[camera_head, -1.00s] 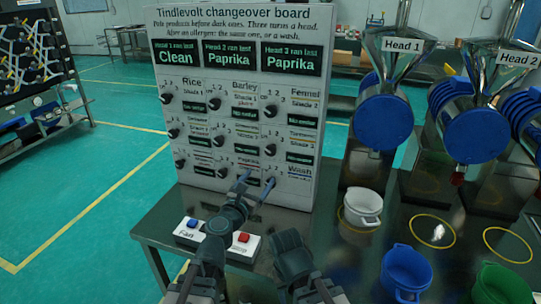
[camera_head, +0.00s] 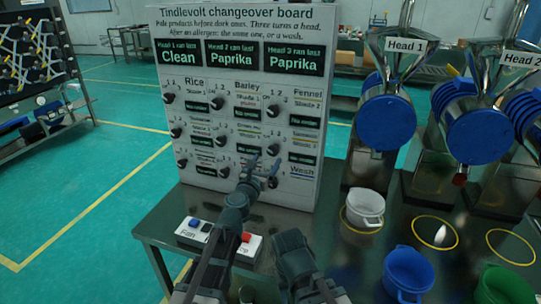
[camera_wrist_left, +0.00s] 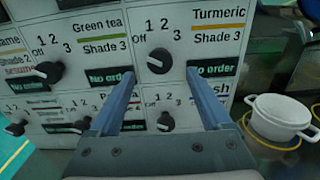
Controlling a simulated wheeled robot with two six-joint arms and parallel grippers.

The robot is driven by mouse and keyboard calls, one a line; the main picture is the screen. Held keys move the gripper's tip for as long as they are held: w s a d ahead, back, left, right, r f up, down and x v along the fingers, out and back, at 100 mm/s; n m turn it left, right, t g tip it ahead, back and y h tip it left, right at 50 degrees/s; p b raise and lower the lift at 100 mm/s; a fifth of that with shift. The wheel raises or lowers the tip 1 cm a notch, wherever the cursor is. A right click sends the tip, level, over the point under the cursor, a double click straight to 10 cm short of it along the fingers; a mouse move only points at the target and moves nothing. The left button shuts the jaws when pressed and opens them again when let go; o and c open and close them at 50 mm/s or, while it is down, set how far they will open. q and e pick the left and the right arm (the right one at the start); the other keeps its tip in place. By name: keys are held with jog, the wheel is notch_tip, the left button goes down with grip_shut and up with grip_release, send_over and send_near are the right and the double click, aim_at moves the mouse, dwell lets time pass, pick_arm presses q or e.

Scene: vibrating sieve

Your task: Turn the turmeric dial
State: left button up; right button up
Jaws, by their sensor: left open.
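The turmeric dial (camera_wrist_left: 159,60) is a black knob on the white changeover board, left of the Turmeric label with its orange line, with Off, 1, 2 and 3 around it. In the head view the dial (camera_head: 272,142) is in the right column, middle row. My left gripper (camera_head: 263,164) is open in front of the board, its tips just below the dial. In the left wrist view its blue fingers (camera_wrist_left: 160,80) stand apart with the dial between and slightly above the tips; I see no contact. My right arm shows at the bottom, but its fingers do not.
A dial (camera_wrist_left: 166,121) in the row below shows between my fingers. A switch box (camera_head: 218,238) with blue and red buttons sits on the dark table below my left arm. A white pot (camera_head: 365,208) stands right of the board, with blue sieve heads (camera_head: 386,122) behind.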

aim_at(272, 152)
pick_arm(q)
jog(key=x, duration=0.5)
grip_shut()
dwell(0.3)
jog(key=m, duration=0.4)
jog(key=shift+m, duration=1.8)
